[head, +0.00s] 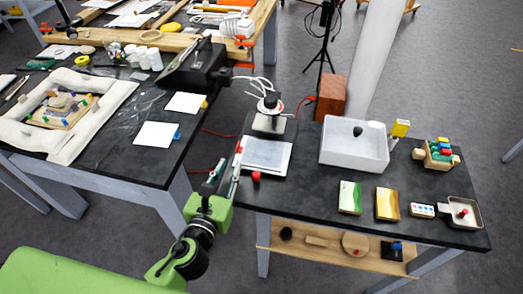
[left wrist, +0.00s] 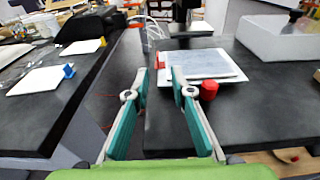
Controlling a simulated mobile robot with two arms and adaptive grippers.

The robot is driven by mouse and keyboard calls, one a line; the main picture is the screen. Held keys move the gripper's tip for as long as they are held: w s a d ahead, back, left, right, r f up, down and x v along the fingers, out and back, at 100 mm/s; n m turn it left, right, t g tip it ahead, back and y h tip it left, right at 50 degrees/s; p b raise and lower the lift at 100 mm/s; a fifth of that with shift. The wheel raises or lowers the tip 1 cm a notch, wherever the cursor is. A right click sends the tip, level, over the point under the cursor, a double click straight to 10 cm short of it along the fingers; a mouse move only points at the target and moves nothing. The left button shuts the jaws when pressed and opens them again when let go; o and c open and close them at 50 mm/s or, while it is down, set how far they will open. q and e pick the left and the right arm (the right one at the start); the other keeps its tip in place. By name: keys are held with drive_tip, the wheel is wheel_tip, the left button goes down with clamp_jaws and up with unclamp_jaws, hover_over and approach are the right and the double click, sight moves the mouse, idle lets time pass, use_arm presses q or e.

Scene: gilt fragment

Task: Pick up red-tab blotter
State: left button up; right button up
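The red-tab blotter (head: 250,167) lies flat near the left end of the dark right-hand table, its red tab (head: 256,176) at the front edge. A grey plate (head: 267,152) lies on top and covers most of it. In the left wrist view the blotter's white rim (left wrist: 188,78) and red tab (left wrist: 208,90) are ahead and to the right. My left gripper (head: 225,170) is open and empty, at the table's left end. In the left wrist view its fingertips (left wrist: 159,75) are apart, in front of the blotter's left side. My right gripper is out of view.
Blotters with a blue tab (head: 153,135) and a yellow tab (head: 184,102) lie on the left table. A white bin (head: 353,152), a dark device on a stand (head: 269,123) and small boxes (head: 350,197) share the right table. A gap separates the tables.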

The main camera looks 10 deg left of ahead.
sight(236, 156)
use_arm(q)
drive_tip(key=w, duration=0.2)
drive_tip(key=shift+w+f, duration=0.2)
drive_tip(key=shift+w, duration=0.2)
drive_tip(key=shift+w+f+p, duration=0.15)
drive_tip(key=shift+w+p, duration=0.25)
drive_tip(key=shift+w, duration=0.95)
drive_tip(key=shift+w+f+p, duration=0.15)
drive_tip(key=shift+w+p, duration=0.2)
drive_tip(key=shift+w, duration=0.95)
clamp_jaws()
